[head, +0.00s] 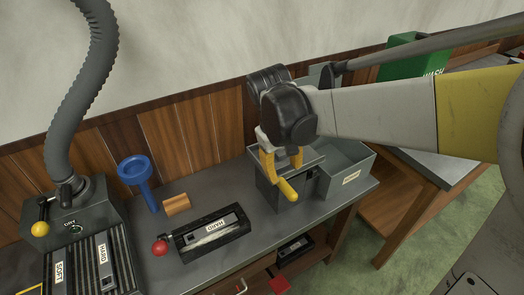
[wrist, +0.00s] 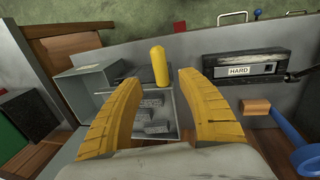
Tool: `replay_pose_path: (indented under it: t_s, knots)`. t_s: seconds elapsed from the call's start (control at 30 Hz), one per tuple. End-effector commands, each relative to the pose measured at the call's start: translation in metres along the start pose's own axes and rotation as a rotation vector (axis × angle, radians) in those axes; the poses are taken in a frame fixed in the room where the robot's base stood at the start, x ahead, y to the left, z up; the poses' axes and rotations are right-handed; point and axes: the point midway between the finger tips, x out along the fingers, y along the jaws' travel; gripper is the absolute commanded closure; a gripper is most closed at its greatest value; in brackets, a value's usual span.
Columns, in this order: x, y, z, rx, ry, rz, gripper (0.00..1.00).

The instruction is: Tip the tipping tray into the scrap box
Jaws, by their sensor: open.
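The tipping tray (wrist: 172,128) is a grey open tray with several grey metal pieces in it, seen between my fingers in the wrist view. Its yellow handle (wrist: 159,65) sticks out on the far side there, and shows in the head view (head: 287,189) below my fingers. The scrap box (head: 345,181) is a grey open box with a label, right beside the tray; it also shows in the wrist view (wrist: 83,88). My gripper (head: 282,164) is open above the tray, its fingers on either side of the handle's line. Contact with the handle cannot be told.
A machine with a hose (head: 70,205) is at far left. A green WASH bin (head: 415,55) is at back right.

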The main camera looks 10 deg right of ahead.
Motion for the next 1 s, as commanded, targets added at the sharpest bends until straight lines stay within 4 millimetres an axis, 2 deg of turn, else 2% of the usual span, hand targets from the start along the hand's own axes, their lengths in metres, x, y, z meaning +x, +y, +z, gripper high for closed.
replay_pose_path:
  t_s: [0.2,0.43,0.6,0.87,0.9,0.97,1.0]
  knots:
    - [0.046,-0.001,0.0,0.003,0.002,0.0,0.54]
    - [0.085,0.0,0.0,0.002,0.002,0.0,0.54]
    - [0.096,0.0,0.0,0.002,0.003,0.0,0.54]
    - [0.097,0.0,0.0,0.002,0.003,0.0,0.54]
    - [0.097,0.0,0.0,0.002,0.003,0.0,0.55]
    - [0.097,0.0,0.0,0.002,0.003,0.0,0.74]
    - [0.097,0.0,0.0,0.002,0.003,0.0,0.86]
